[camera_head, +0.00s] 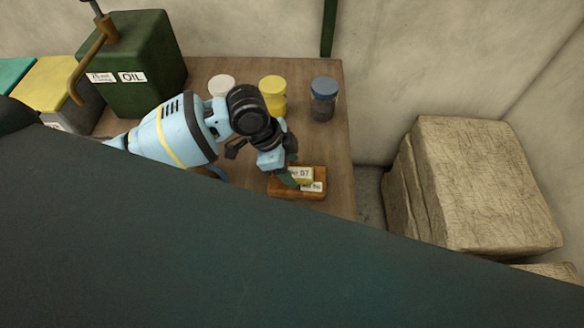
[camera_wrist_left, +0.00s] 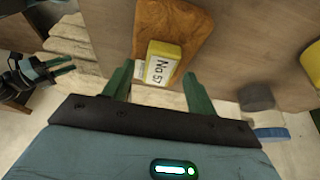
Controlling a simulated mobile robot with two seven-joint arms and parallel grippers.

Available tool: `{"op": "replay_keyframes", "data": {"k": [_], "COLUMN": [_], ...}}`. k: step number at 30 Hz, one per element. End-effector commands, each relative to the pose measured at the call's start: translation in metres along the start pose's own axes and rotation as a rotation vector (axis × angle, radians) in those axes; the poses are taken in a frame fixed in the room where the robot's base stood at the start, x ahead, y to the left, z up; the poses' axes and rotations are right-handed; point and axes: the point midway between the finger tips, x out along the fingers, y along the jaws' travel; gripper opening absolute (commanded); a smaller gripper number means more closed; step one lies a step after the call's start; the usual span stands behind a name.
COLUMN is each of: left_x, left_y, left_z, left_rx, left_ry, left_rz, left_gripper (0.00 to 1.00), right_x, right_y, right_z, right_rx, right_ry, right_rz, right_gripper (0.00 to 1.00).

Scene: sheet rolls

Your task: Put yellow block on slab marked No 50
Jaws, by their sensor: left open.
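The small yellow block (camera_head: 306,174) bears a white label that reads "No 57" in the left wrist view (camera_wrist_left: 163,63). It rests on the orange-brown wooden slab (camera_head: 276,188), near one end of it. The slab also shows in the left wrist view (camera_wrist_left: 180,22); its white label is partly covered by the block and not clearly readable. My left gripper (camera_head: 289,175) is at the block, with its green fingers (camera_wrist_left: 157,72) open, one to each side of the block and apart from it. My right gripper (camera_wrist_left: 63,66) shows small at the left of the wrist view.
A white-lidded jar (camera_head: 222,85), a yellow jar (camera_head: 273,92) and a blue-lidded jar (camera_head: 323,98) stand at the table's back. A green oil can (camera_head: 150,50) stands left. Stone blocks (camera_head: 480,185) lie right of the wooden table (camera_head: 335,150). My dark body hides the foreground.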

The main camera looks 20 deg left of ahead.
Motion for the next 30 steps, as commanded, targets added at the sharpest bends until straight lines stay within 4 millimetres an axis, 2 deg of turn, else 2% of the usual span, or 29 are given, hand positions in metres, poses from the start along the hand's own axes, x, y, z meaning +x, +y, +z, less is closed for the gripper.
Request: {"op": "replay_keyframes", "data": {"k": [1, 9, 15, 21, 30], "left_x": [-0.012, -0.067, -0.094, -0.104, -0.104], "left_y": [-0.002, -0.001, -0.001, 0.000, 0.001], "left_z": [-0.001, -0.001, -0.001, 0.000, 0.000], "left_rx": [0.002, 0.002, 0.001, 0.001, 0.000], "left_ry": [0.001, 0.001, 0.000, 0.000, 0.000], "left_rz": [-0.007, -0.008, -0.004, -0.001, 0.000], "left_gripper": [0.57, 0.57, 0.57, 0.57, 0.57], "right_x": [0.000, -0.001, -0.001, -0.001, -0.001], "right_y": [0.000, 0.002, 0.004, 0.005, 0.005], "right_z": [-0.003, -0.011, -0.010, -0.010, -0.011], "right_rx": [-0.001, -0.005, -0.012, -0.014, -0.014], "right_ry": [0.007, 0.021, 0.020, 0.019, 0.021], "right_rz": [0.001, 0.003, 0.004, 0.005, 0.005], "right_gripper": [0.36, 0.36, 0.36, 0.36, 0.36]}}
